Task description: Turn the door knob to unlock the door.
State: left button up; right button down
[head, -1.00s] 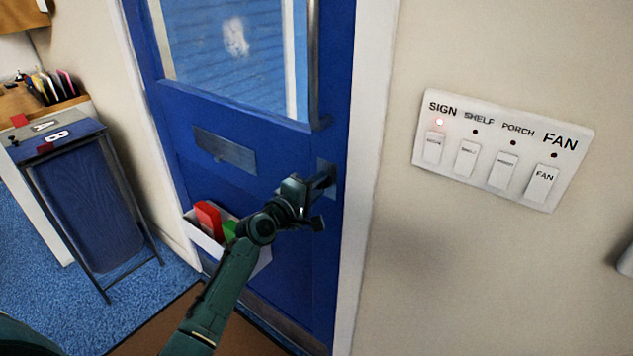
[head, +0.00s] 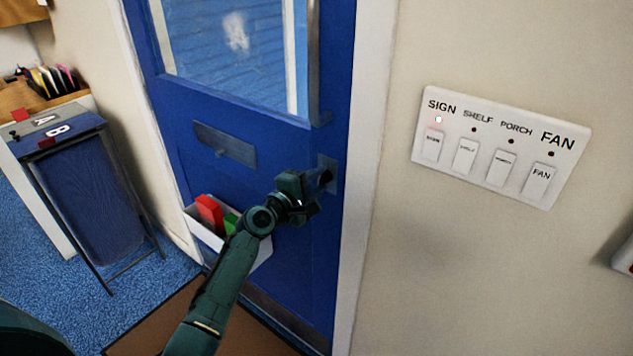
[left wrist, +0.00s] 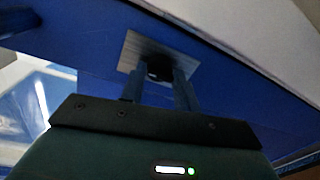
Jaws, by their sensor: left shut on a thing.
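The blue door (head: 262,172) has a glass pane in its upper half and stands in a white frame. A metal plate (head: 331,166) near its right edge carries the dark door knob, mostly hidden behind my gripper in the head view. My left gripper (head: 320,182) is at the plate, shut on the knob. In the left wrist view, the two fingers (left wrist: 160,88) reach to the dark knob (left wrist: 158,70) in front of the square metal plate (left wrist: 150,50), one on each side of it. My right gripper is not in view.
A white switch panel (head: 500,148) is on the wall right of the door. A white bin (head: 208,236) with red and green things hangs low on the door. A blue-topped stand (head: 62,142) is at left. A brown mat (head: 150,315) lies below.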

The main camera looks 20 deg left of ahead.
pick_arm(q)
jog(key=shift+r, duration=0.25)
jog(key=o, duration=0.9)
jog(key=shift+f, duration=0.15)
jog(key=shift+o, duration=0.2)
jog(key=v, duration=1.3)
jog(key=shift+s+f, duration=0.1)
jog(key=s+d+f+m+g+y, duration=0.1)
jog(key=s+d+f+m+g, duration=0.2)
jog(key=s+f+m, duration=0.6)
jog(key=s+d+f+m+g+y, duration=0.1)
jog(key=s+d+f+m, duration=0.4)
jog(key=s+f+m, duration=0.5)
jog(key=s+f+g, duration=0.1)
jog(key=s+f, duration=0.1)
jog(key=s, duration=0.1)
jog(key=shift+s+f+g+y, duration=0.2)
jog(key=shift+s+g+y, duration=0.2)
